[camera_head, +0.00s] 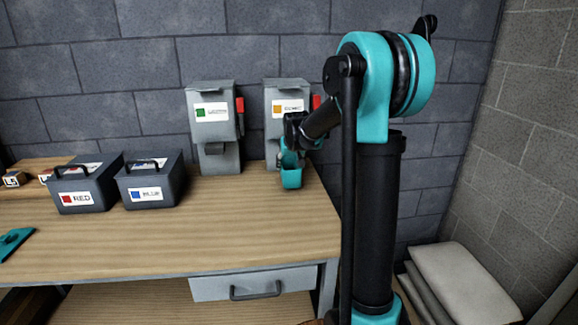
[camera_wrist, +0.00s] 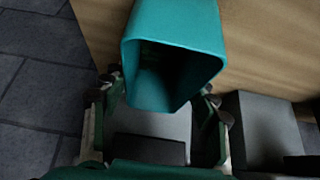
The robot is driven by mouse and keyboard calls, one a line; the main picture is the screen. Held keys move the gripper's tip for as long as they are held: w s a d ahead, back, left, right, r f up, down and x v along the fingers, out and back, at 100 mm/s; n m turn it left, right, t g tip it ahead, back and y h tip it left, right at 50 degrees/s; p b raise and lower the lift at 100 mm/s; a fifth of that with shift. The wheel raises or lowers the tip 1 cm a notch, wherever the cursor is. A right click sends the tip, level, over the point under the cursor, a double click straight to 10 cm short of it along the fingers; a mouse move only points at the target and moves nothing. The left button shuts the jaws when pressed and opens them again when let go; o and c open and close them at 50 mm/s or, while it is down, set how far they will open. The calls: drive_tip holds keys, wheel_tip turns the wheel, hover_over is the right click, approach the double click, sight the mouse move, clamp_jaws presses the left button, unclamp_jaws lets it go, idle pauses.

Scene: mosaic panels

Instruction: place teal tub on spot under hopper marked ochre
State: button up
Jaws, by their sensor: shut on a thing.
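The teal tub (camera_head: 291,179) is held upright or nearly so in front of the right-hand hopper, over the wooden bench. My gripper (camera_head: 293,156) is shut on it. In the wrist view the tub (camera_wrist: 178,30) sits between my gripper's fingers (camera_wrist: 162,100), its open mouth facing the camera and its inside dark. The right-hand hopper (camera_head: 271,97) is grey with an ochre square on its label. My gripper and arm cover its lower part, so the spot under it is mostly hidden. I cannot tell whether the tub touches the bench.
A second grey hopper (camera_head: 212,100) with a green-marked label stands to the left. Two dark lidded boxes, red (camera_head: 90,180) and blue (camera_head: 150,178), stand further left on the bench (camera_head: 190,232). The bench's front middle is clear. A brick wall is close behind the hoppers.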

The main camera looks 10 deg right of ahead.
sight(289, 165)
drive_tip(key=w, duration=0.3)
drive_tip(key=shift+f, duration=0.75)
drive_tip(key=shift+f, duration=0.15)
drive_tip(key=o, duration=1.3)
drive_tip(key=v, duration=1.2)
